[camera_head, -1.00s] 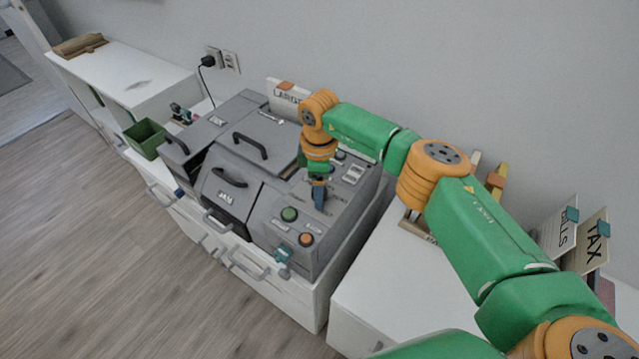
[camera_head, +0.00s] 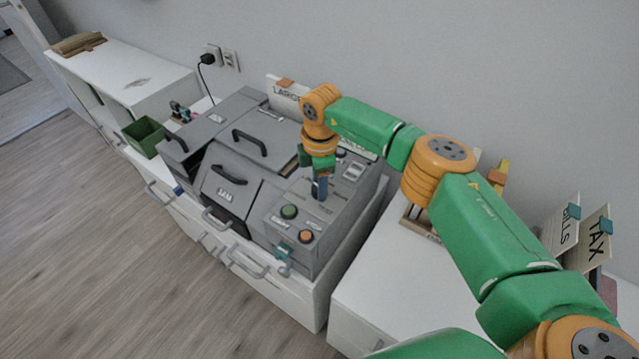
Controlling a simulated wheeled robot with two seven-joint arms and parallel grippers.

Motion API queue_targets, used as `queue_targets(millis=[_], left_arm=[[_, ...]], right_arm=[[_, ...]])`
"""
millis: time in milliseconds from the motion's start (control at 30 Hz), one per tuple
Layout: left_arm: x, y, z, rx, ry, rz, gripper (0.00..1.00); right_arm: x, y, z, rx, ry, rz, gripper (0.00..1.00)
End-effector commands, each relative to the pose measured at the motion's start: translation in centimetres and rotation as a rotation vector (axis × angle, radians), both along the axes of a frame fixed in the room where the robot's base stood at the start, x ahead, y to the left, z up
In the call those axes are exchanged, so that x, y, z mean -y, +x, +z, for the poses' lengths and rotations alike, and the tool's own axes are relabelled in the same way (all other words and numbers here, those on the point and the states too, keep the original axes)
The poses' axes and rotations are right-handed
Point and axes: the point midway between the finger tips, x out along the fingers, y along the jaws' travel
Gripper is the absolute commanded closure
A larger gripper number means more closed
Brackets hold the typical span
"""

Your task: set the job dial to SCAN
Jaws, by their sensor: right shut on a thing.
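A grey office machine (camera_head: 262,232) stands on the white desk, with a control panel on its right part. My right gripper (camera_head: 320,193) points down at this panel, its fingers shut on what appears to be the job dial. The dial itself is hidden behind the fingers, and I cannot read its setting. A green button (camera_head: 289,211) and an orange button (camera_head: 306,236) sit on the panel's front part, nearer than the gripper. My left gripper is not in view.
A green bin (camera_head: 146,136) stands left of the machine. A black plug (camera_head: 207,60) sits in the wall outlet behind. Cards marked BILLS (camera_head: 562,228) and TAX (camera_head: 597,238) stand at the right.

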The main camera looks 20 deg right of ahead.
Motion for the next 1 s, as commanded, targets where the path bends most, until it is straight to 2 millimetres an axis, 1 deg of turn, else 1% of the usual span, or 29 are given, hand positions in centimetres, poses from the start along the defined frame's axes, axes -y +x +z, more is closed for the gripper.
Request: queue_targets(millis=[33, 500, 1000], left_arm=[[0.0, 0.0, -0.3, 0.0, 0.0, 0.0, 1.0], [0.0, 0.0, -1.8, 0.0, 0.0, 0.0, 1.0], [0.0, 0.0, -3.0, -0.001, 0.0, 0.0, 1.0]], right_arm=[[0.0, 0.0, -0.2, 0.0, 0.001, 0.04, 1.0], [0.0, 0.0, -0.3, 0.0, 0.001, 0.489, 1.0], [0.1, 0.0, -0.2, -0.002, 0.001, 0.962, 1.0]])
